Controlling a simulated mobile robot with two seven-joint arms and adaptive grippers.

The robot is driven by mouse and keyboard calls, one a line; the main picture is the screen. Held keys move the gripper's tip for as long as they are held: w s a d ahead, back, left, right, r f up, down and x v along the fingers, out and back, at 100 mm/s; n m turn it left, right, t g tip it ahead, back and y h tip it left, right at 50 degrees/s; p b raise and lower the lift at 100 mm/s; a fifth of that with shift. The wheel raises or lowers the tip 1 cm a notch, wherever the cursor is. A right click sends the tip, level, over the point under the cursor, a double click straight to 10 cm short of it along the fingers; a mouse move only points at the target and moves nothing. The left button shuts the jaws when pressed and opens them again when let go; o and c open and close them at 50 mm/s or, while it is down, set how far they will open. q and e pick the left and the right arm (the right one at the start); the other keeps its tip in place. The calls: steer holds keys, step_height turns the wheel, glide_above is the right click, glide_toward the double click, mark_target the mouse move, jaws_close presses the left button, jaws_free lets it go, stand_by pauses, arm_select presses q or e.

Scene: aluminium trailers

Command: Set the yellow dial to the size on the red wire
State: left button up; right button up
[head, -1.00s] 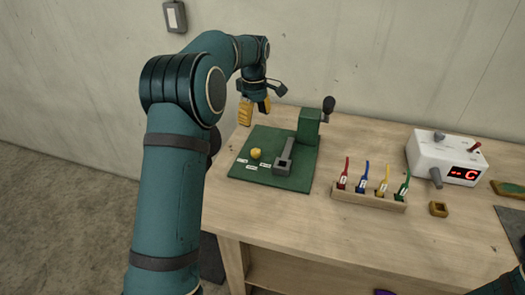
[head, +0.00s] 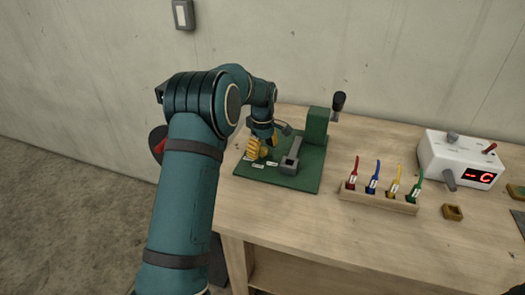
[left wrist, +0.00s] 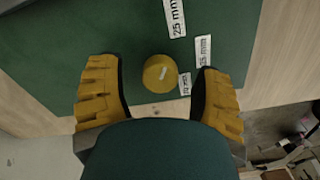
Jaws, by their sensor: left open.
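The yellow dial (left wrist: 160,73) is a round knob with a short white mark on its top, on a green base plate (head: 302,180). White labels in mm lie beside it in the left wrist view; one (left wrist: 176,17) reads "25 mm" at its visible end. My left gripper (head: 261,147) is open above the dial, with a yellow finger on each side and gaps between them and the dial. In the head view the fingers partly hide the dial. The red wire (head: 352,172) stands in a wooden rack with a white tag too small to read. My right gripper is not in view.
Blue, yellow and green wires share the rack (head: 378,201). A green block with a black-knobbed lever (head: 338,105) and a grey slotted part (head: 291,160) stand right of the dial. A white box with a red display (head: 458,165) and a small yellow-brown block (head: 453,212) are farther right.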

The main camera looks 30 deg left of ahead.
arm_select(q)
jaws_close()
